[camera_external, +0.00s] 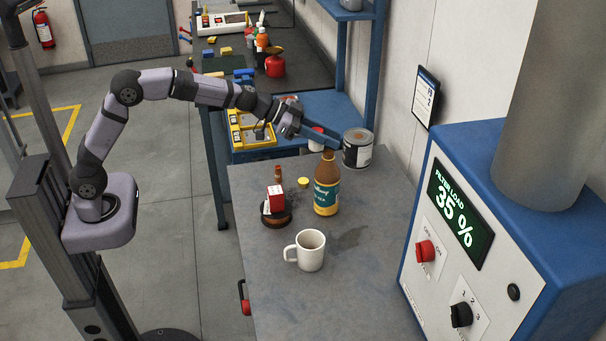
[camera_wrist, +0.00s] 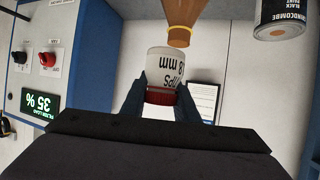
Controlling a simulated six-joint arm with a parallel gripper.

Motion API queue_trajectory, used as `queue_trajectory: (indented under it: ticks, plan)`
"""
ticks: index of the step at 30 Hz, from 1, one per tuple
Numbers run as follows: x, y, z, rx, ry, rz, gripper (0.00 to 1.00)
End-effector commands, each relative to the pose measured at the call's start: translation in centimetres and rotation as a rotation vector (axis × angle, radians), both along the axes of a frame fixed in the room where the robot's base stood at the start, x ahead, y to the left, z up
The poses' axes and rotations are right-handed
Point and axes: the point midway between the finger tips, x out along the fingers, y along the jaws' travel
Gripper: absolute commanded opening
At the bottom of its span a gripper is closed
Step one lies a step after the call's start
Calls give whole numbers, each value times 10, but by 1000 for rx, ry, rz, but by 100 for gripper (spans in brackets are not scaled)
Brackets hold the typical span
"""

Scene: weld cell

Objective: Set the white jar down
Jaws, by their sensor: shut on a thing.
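The white jar (camera_external: 316,143) with a red lid is mostly behind a finger of my gripper (camera_external: 326,140) in the external view. In the wrist view the jar (camera_wrist: 165,66) appears upside down in the picture, its label partly readable as "TIPS" and "8 mm". My gripper (camera_wrist: 162,99) is shut on it, with one dark finger on each side near the red lid. The jar is near the brown bottle (camera_external: 327,183) and the paint can (camera_external: 357,148). I cannot tell how far its base is from the grey bench (camera_external: 376,262).
A white mug (camera_external: 310,250), a small red-and-white box (camera_external: 275,198) on a dark round base and a yellow cap (camera_external: 303,182) stand on the bench. The blue control cabinet (camera_external: 414,265) bounds the right. The bench front is clear.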

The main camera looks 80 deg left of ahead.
Motion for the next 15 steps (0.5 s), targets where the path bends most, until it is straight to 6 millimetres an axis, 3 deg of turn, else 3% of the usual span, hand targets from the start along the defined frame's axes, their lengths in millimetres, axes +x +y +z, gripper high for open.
queue_trajectory:
  ticks: [1,6,15]
  plan:
    - [7,-14,-5,1,0,-12,0]
    - [22,-45,-28,-7,-3,-23,0]
    - [35,-85,-82,-15,-10,-27,0]
